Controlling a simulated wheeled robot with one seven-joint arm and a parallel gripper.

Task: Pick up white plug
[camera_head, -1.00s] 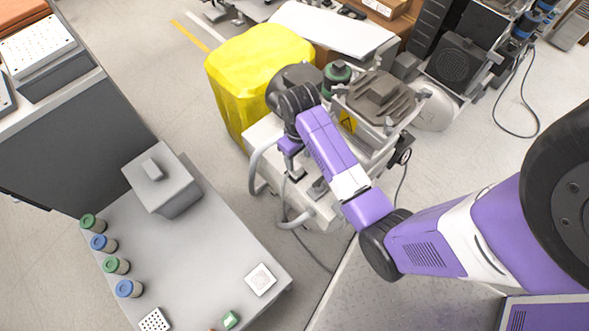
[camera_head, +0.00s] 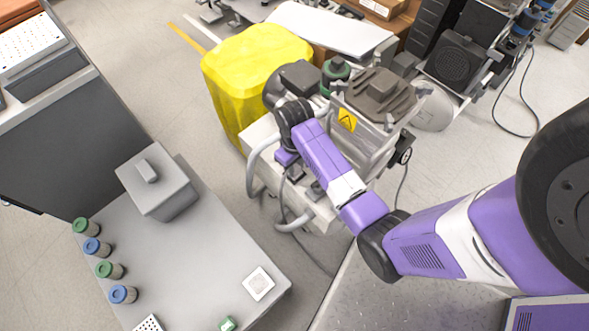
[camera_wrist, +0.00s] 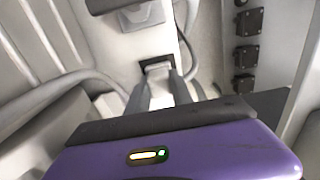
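My gripper (camera_wrist: 160,80) points at the pale body of the compressor unit in the wrist view. Its two grey fingers stand apart, with a small dark-framed socket-like part (camera_wrist: 158,66) just beyond their tips. I cannot tell whether they touch it. A white block (camera_wrist: 140,16) under a dark part is farther up; I cannot tell whether it is the white plug. No white plug is clearly recognizable. In the head view, my arm reaches over the compressor unit (camera_head: 262,140), and the fingertips are too small and covered to make out.
Grey hoses (camera_head: 258,165) curve close to my gripper. A yellow bin (camera_head: 235,80) stands behind. The grey table (camera_head: 195,255) at left holds a grey box (camera_head: 158,180), several small canisters and a white square piece (camera_head: 258,283). Dark sockets (camera_wrist: 245,55) line the right in the wrist view.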

